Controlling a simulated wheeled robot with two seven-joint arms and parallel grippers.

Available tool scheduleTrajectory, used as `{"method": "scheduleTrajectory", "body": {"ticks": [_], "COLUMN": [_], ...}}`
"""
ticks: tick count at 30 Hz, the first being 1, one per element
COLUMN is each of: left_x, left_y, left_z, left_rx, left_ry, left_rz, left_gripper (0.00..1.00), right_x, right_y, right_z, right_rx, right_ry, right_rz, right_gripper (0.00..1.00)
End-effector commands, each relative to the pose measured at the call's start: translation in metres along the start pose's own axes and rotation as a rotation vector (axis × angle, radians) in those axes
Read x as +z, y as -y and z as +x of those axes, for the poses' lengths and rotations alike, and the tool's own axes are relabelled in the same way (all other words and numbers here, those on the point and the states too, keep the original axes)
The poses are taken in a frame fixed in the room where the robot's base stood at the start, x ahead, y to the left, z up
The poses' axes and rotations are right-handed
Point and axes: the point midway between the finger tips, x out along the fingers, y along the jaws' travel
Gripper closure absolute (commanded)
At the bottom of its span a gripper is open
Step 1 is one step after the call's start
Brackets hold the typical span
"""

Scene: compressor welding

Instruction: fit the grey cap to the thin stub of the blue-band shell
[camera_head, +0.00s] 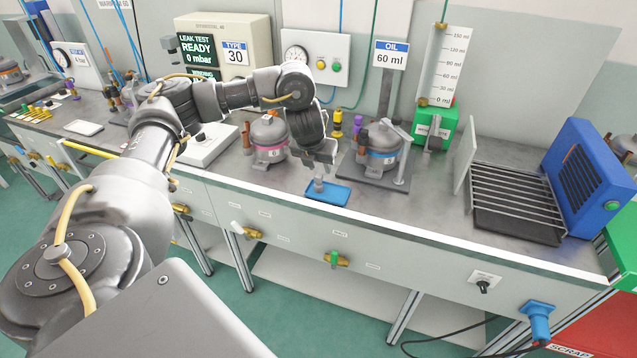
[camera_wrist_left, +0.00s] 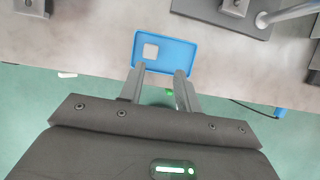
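The blue-band shell (camera_head: 384,152) is a grey domed compressor on a dark plate, with a brown upright part on its left side. I cannot make out its thin stub. A small blue tray (camera_head: 328,193) lies near the bench's front edge; it also shows in the left wrist view (camera_wrist_left: 181,52). A pale grey square (camera_wrist_left: 151,51) shows in it; I cannot tell whether this is the grey cap. My left gripper (camera_head: 319,186) points down over the tray. Its fingers (camera_wrist_left: 160,82) are apart with nothing between them. My right gripper is out of view.
A pink-band shell (camera_head: 268,142) stands left of the gripper. A slim grey post (camera_head: 402,160) stands beside the blue-band shell. A green oil gauge base (camera_head: 436,126) and a wire rack (camera_head: 512,190) are to the right.

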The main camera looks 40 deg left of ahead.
Motion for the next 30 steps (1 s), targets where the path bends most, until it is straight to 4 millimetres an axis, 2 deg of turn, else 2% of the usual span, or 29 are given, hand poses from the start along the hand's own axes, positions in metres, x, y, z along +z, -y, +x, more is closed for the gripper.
{"method": "scheduleTrajectory", "body": {"ticks": [3,7,16,20,26,30], "left_x": [0.004,0.004,0.002,0.003,0.003,-0.001], "left_y": [-0.015,-0.017,-0.016,-0.017,-0.017,-0.017], "left_z": [-0.007,-0.006,0.039,0.048,0.052,0.072], "left_rx": [0.025,0.028,0.026,0.026,0.026,0.026], "left_ry": [-0.009,-0.013,-0.014,-0.012,-0.012,-0.015], "left_rz": [-0.004,-0.004,-0.006,-0.006,-0.005,-0.006], "left_gripper": [0.67,0.67,0.67,0.67,0.67,0.67], "right_x": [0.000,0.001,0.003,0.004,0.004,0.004], "right_y": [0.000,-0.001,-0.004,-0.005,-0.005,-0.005], "right_z": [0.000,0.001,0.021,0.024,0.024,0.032], "right_rx": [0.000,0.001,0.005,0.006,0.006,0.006], "right_ry": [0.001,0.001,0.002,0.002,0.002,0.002], "right_rz": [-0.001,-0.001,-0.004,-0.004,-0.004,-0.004], "right_gripper": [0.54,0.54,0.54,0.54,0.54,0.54]}}
